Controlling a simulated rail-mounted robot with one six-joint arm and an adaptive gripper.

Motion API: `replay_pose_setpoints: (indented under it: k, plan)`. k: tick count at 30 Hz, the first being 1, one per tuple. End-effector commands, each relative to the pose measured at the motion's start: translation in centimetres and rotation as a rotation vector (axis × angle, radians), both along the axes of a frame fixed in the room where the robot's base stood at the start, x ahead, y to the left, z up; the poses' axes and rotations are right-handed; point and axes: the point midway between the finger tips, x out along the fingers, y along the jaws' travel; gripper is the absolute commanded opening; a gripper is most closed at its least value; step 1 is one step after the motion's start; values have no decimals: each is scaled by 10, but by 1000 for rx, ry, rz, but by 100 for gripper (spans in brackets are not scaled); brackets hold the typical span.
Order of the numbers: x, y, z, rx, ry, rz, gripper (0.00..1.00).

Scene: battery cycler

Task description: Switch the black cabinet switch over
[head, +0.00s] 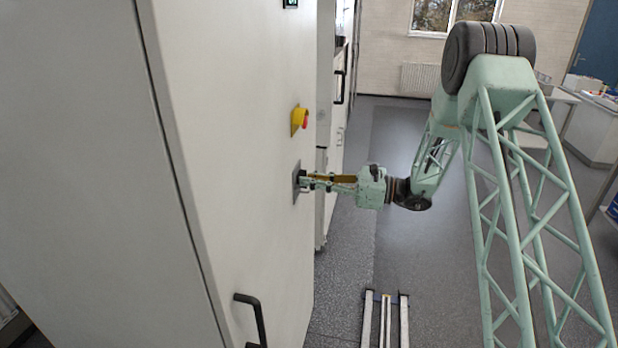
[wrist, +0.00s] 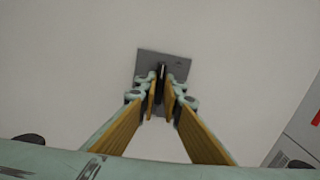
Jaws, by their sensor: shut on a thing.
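The black cabinet switch (wrist: 162,71) sits on a grey plate (wrist: 180,62) on the pale cabinet front. In the wrist view the fingertips of my gripper (wrist: 160,86) stand on both sides of the switch handle, shut on it. In the head view my gripper (head: 304,181) reaches from the right to the grey plate (head: 296,184) on the cabinet (head: 235,150). Most of the switch is hidden there by the fingers. I cannot tell the switch's exact position.
A black door handle (head: 252,318) juts out below. A floor rail (head: 387,318) runs in front of the cabinet.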

Motion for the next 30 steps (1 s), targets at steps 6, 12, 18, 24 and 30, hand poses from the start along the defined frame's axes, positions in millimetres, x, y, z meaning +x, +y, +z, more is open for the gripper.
replay_pose_setpoints:
  k: [6, 12, 18, 24, 30]
  plan:
    - [0, 0, 0, 12, 64, 0, 0]
    - [0, 0, 0, 16, 81, 0, 0]
    - [0, 0, 0, 16, 81, 0, 0]
    - [0, 0, 0, 15, 80, 0, 13]
    - [0, 0, 0, 15, 80, 0, 13]
